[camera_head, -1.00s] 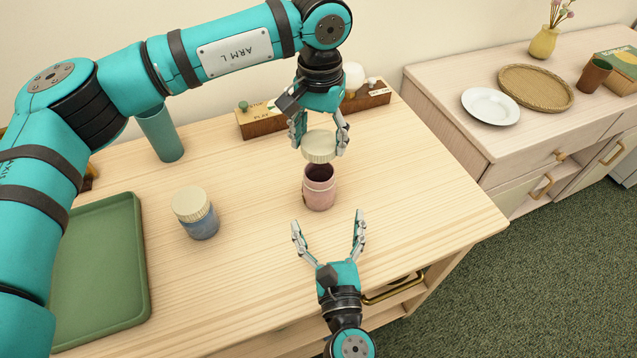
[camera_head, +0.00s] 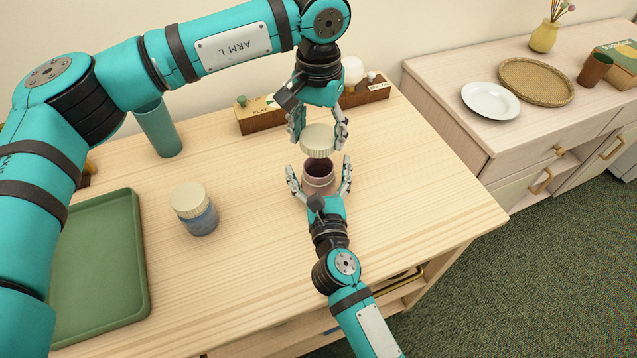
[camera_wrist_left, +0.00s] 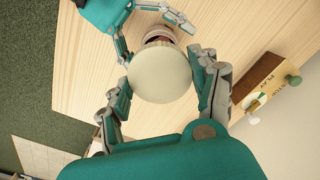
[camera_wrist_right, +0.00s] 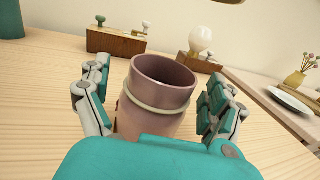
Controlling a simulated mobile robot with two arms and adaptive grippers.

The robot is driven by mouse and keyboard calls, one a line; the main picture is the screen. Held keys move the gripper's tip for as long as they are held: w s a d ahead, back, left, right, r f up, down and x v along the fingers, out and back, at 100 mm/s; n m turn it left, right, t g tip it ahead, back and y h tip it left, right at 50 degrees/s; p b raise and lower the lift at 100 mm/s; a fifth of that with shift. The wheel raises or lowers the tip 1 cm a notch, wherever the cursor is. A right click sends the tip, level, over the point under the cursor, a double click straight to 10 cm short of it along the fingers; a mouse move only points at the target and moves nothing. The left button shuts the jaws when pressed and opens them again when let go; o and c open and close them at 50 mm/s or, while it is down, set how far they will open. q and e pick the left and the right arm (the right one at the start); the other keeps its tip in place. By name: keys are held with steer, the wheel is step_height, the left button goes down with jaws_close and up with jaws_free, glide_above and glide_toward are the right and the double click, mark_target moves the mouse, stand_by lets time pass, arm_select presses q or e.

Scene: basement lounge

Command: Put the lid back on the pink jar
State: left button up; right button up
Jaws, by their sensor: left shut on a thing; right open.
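The pink jar (camera_head: 318,176) stands upright and open-topped on the wooden table. It also shows in the right wrist view (camera_wrist_right: 157,100), its dark inside visible. My left gripper (camera_head: 318,138) is shut on the cream lid (camera_head: 318,137) and holds it above the jar, slightly apart from the rim. The lid fills the middle of the left wrist view (camera_wrist_left: 160,74) and hides most of the jar there. My right gripper (camera_head: 319,184) is open, with one finger on each side of the jar; I see gaps beside the jar in the right wrist view.
A blue jar (camera_head: 200,221) with a cream lid stands to the left. A green tray (camera_head: 140,262) lies at the table's left, and a teal cup (camera_head: 160,132) stands behind. Wooden blocks with switches and a bulb (camera_head: 354,70) line the back. The table's right side is clear.

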steer(key=shift+w, duration=0.15)
steer(key=c, duration=1.8)
arm_select(q)
steer(key=shift+a+f, duration=0.1)
steer(key=shift+f, duration=2.4)
arm_select(e)
steer(key=shift+c, duration=0.3)
